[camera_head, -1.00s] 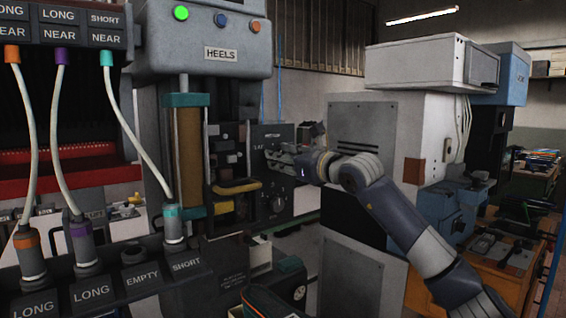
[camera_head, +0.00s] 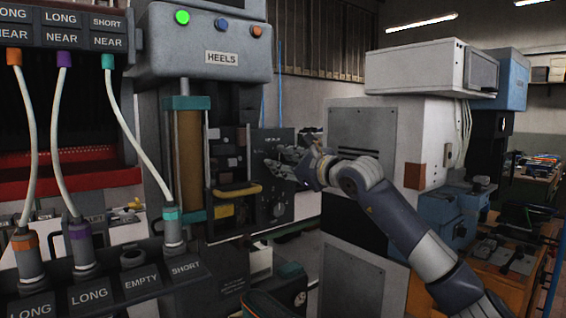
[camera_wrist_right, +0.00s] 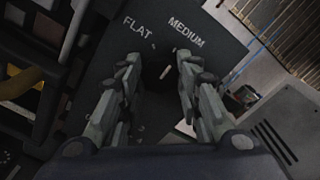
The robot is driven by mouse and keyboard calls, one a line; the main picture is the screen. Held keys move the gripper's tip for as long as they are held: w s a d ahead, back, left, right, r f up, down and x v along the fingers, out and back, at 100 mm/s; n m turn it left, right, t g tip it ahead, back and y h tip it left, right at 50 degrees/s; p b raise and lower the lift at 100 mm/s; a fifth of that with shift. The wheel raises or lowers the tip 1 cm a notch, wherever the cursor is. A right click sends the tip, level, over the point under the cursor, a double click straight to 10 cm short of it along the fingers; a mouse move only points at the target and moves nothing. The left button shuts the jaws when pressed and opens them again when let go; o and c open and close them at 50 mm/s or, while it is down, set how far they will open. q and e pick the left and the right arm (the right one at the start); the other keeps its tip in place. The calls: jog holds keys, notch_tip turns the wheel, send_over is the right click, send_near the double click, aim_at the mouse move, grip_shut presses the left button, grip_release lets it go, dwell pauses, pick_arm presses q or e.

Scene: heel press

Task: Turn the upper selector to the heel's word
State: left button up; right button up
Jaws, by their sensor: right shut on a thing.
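The selector panel (camera_head: 279,140) is a dark plate on the right side of the press. In the right wrist view its words FLAT and MEDIUM show on the panel (camera_wrist_right: 215,58). The upper selector (camera_wrist_right: 165,73) is a dark knob with a pale pointer line, which leans up and right, towards the MEDIUM side. My right gripper (camera_head: 272,166) is at the panel's upper part. In the wrist view its fingers (camera_wrist_right: 158,68) are shut on the knob from both sides and hide much of it. A lower selector (camera_head: 277,207) sits below. My left gripper is out of view.
The press head (camera_head: 205,45) carries a HEELS sign and green, blue and orange lights. A yellow padded part (camera_head: 237,189) is left of the panel. Hoses and labelled sockets fill the left. A grey cabinet (camera_head: 362,145) stands close behind my right arm.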

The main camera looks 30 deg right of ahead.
jog(key=o, duration=1)
jog(key=shift+o, duration=0.2)
jog(key=shift+s, duration=0.1)
jog(key=s, duration=1.1)
jog(key=shift+s+d, duration=0.4)
jog(key=shift+d, duration=0.05)
